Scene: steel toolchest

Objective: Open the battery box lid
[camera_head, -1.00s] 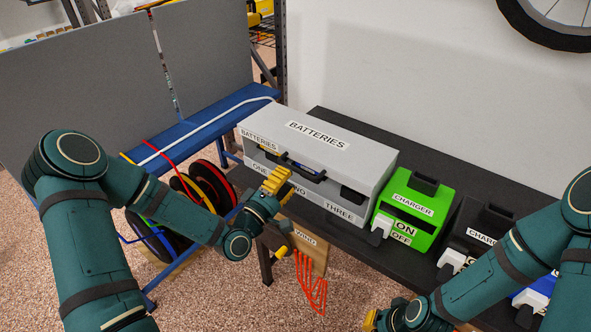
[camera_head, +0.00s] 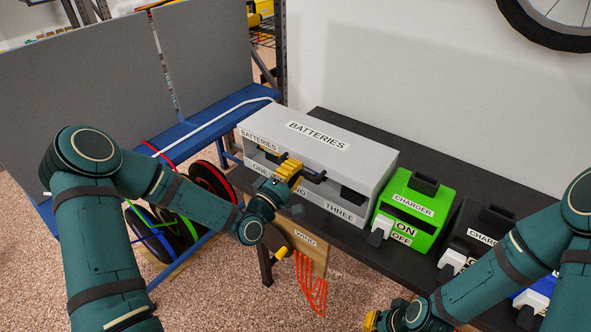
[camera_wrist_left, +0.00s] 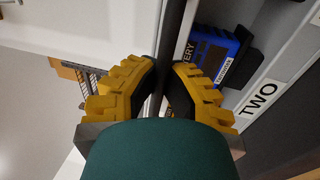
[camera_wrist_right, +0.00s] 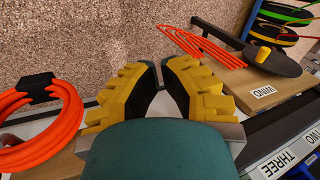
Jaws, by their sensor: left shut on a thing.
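The grey battery box (camera_head: 375,165) stands on the black bench, with its lid (camera_head: 270,122) down over the top. A dark handle bar (camera_head: 317,179) runs along the lid's front. My left gripper (camera_head: 290,170) is at the front of the box, shut on this bar. In the left wrist view the bar (camera_wrist_left: 176,30) passes between the yellow fingers (camera_wrist_left: 164,78). A blue battery (camera_wrist_left: 213,52) shows in the opening behind the bar. My right gripper (camera_head: 371,321) is low at the front, away from the box. In the right wrist view its fingertips (camera_wrist_right: 161,68) are close together with nothing between them.
A green charger (camera_head: 413,208) and a black charger (camera_head: 475,225) stand right of the box. A wooden winding board (camera_head: 308,252) with orange cable hangs at the bench front. Cable reels (camera_head: 208,182) are on the left. The wall is behind the bench.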

